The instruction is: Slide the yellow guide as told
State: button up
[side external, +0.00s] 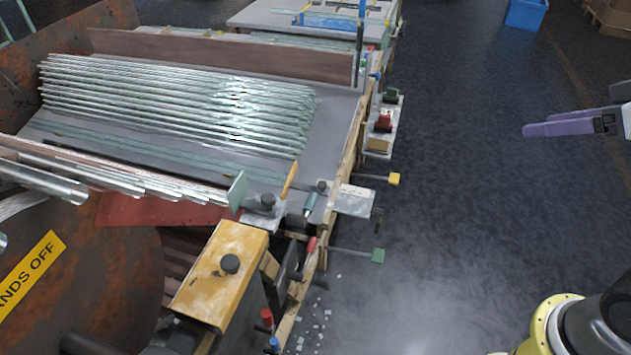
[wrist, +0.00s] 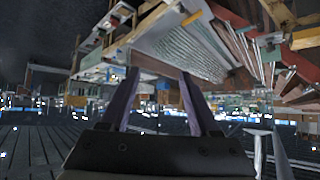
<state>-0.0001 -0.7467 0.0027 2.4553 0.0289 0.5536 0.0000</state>
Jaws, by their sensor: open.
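A rod with a small yellow square end (side external: 393,178) sticks out to the right from the bench edge in the side view; it may be the yellow guide's handle. A larger yellow-orange block with a black knob (side external: 215,280) sits lower at the bench corner. My gripper (side external: 530,130) is at the right edge of the side view, over open floor, well apart from both. Its purple fingers are spread and empty. In the wrist view they show open (wrist: 158,78), with the bench beyond them. A small yellow piece (wrist: 192,17) shows there near the top; I cannot tell which part it is.
Glass tubes (side external: 180,100) lie in rows on the sloping bench, with more tubes at the left. The dark floor between bench and gripper is clear.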

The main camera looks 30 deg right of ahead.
jog(key=w+r+m+t, duration=0.1)
jog(key=w+r+t, duration=0.3)
jog(key=w+r, duration=0.45)
jog(key=w+r+t, duration=0.3)
jog(key=w+r, duration=0.2)
jog(key=w, duration=0.7)
jog(key=m+t+h, duration=0.1)
jog(key=t+h, duration=0.1)
jog(key=t, duration=0.3)
send_over(320, 182)
jog(key=s+d, duration=0.3)
jog(key=d, duration=0.1)
notch_tip(320, 182, down, 32)
jog(key=f, duration=0.1)
jog(key=s+a+f+n+g+y, duration=0.15)
jog(key=s+f, duration=0.25)
jog(key=f, duration=1)
jog(key=s+a+f+n+g, duration=0.1)
jog(key=s+a+f+g, duration=0.2)
jog(key=f, duration=1.1)
jog(key=shift+t, duration=0.25)
jog(key=w, duration=0.8)
jog(key=w+d, duration=0.1)
jog(key=w, duration=0.3)
jog(key=shift+c, duration=0.2)
